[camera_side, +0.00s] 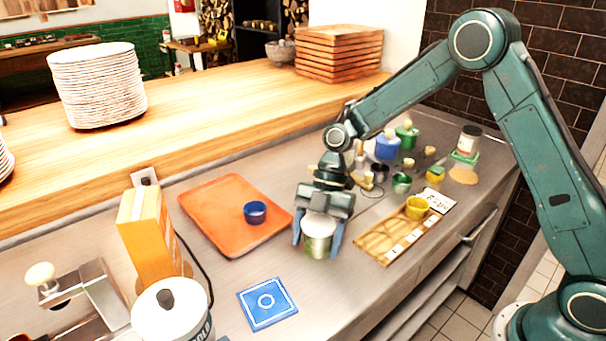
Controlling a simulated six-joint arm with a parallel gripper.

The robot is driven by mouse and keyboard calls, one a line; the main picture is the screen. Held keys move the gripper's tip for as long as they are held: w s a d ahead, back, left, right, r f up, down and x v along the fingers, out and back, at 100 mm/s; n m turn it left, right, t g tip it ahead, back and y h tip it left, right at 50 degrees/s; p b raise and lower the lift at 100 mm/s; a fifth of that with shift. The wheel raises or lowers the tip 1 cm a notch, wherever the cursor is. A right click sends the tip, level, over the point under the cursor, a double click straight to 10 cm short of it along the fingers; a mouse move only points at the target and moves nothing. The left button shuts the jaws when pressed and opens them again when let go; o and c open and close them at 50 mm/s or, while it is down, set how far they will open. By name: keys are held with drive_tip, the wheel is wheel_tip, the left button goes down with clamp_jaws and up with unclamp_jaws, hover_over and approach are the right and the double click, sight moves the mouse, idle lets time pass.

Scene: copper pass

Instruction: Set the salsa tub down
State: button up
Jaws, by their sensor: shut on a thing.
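My gripper (318,240) points down over the steel counter, its blue fingers on either side of a small round tub (319,243). The tub has a pale top and a greenish, metallic-looking side; it is the one between my fingers, and I see no readable label on it. It is upright. Its upper back is partly hidden by my gripper. I cannot tell whether its base touches the counter or is a little above it. A blue square mat (267,321) with a white ring lies on the counter to the lower left of the tub.
An orange tray (205,205) with a blue cup (255,212) is left of my gripper. A wooden rack (375,246) holding a yellow cup (417,207) is close on the right. Several small containers stand behind. An orange box (141,240) and white canister (172,315) stand front left.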

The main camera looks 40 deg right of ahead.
drive_tip(key=o, duration=1.2)
drive_tip(key=shift+f, duration=0.1)
drive_tip(key=shift+c, duration=0.2)
drive_tip(key=v, duration=1.2)
drive_tip(key=shift+r, duration=0.2)
